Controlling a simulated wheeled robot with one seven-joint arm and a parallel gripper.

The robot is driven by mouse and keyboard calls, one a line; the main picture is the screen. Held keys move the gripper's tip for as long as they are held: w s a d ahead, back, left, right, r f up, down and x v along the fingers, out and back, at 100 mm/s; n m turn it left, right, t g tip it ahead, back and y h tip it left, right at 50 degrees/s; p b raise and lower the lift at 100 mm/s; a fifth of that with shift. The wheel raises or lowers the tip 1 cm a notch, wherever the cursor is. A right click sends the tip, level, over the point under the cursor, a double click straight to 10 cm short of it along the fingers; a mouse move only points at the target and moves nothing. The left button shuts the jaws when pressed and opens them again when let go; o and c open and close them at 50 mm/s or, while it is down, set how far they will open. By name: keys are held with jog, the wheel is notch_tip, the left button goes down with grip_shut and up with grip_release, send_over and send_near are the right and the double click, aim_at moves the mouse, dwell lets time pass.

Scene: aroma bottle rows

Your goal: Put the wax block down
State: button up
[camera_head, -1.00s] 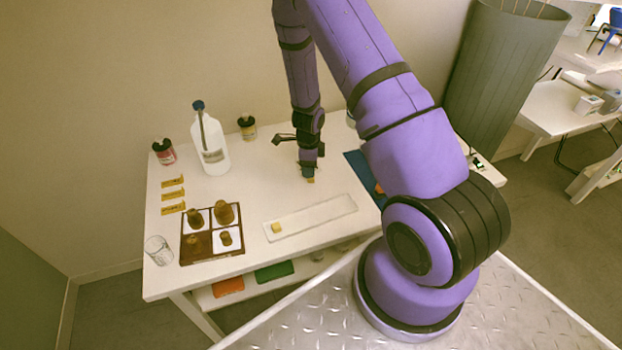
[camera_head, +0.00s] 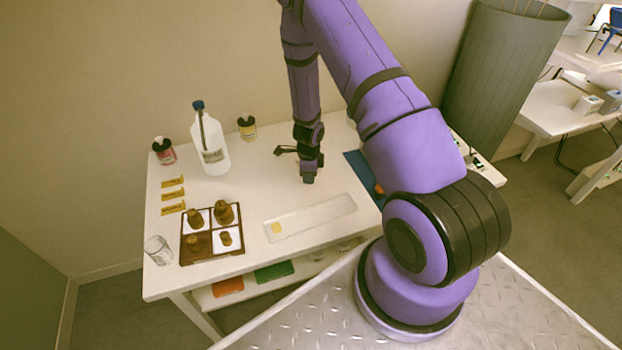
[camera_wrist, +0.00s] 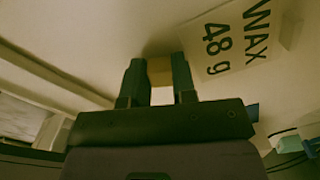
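In the wrist view, the tan wax block (camera_wrist: 160,72) sits between the two dark fingers of my gripper (camera_wrist: 159,78), with both fingers up against its sides. In the head view my gripper (camera_head: 308,178) is low over the white table, behind the strip tray; the block is hidden there. A white label reading "WAX 48 g" (camera_wrist: 230,40) lies to the right of the block in the wrist view. I cannot tell whether the block touches the surface.
A pale strip tray (camera_head: 320,214) with a small yellow piece (camera_head: 277,228) lies in front. Left are a brown four-part tray (camera_head: 196,245), a glass (camera_head: 158,250), yellow labels (camera_head: 172,195), a large white bottle (camera_head: 210,150) and small jars. A blue mat (camera_head: 361,170) lies right.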

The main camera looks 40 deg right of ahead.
jog(key=shift+r, duration=0.15)
grip_shut()
jog(key=shift+r, duration=0.85)
jog(key=shift+s+r, duration=0.4)
jog(key=shift+r, duration=0.4)
jog(key=s, duration=0.5)
jog(key=s+r, duration=0.1)
jog(key=s, duration=0.4)
jog(key=s+d, duration=0.1)
jog(key=s, duration=0.4)
jog(key=shift+s+r, duration=0.1)
jog(key=shift+r, duration=0.1)
jog(key=shift+a, duration=0.1)
